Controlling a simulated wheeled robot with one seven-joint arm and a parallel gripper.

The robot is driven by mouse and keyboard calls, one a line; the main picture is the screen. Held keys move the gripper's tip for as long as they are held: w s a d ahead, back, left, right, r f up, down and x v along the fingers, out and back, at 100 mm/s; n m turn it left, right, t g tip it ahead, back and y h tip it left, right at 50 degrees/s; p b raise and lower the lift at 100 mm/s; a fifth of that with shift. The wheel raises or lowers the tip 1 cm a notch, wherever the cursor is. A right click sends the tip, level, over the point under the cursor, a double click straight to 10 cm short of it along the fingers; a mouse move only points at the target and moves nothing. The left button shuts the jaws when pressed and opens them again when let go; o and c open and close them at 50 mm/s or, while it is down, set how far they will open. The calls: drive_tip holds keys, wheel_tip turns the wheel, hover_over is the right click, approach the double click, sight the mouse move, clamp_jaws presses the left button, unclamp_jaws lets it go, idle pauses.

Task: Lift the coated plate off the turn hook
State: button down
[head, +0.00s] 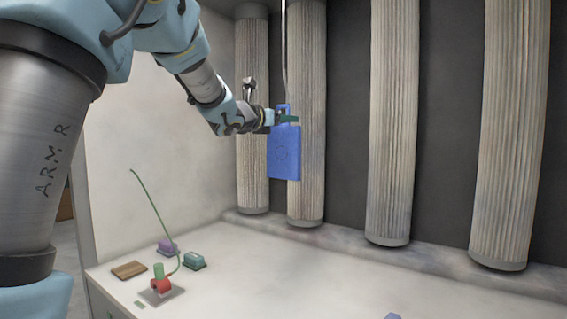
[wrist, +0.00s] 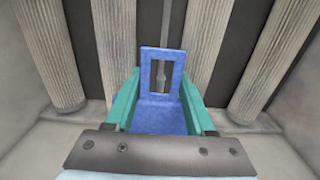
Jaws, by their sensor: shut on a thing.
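A thin grey rod, the turn hook (head: 285,50), comes down from above to the handle. In the wrist view the plate's handle (wrist: 163,62) stands between the green fingers, and the hook (wrist: 164,70) shows through and behind its slot. My gripper (head: 285,117) is shut on the plate just below the handle. Whether the hook bears on the slot's edge I cannot tell.
Several ribbed columns (head: 393,120) stand along the dark back wall. The white counter (head: 300,275) below has a wooden block (head: 129,270), a purple block (head: 167,247), a teal block (head: 194,261) and a red fixture (head: 160,287) with a thin green rod. The counter's middle is clear.

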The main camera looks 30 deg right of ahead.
drive_tip(key=shift+b+v, duration=1.25)
drive_tip(key=shift+v, duration=0.5)
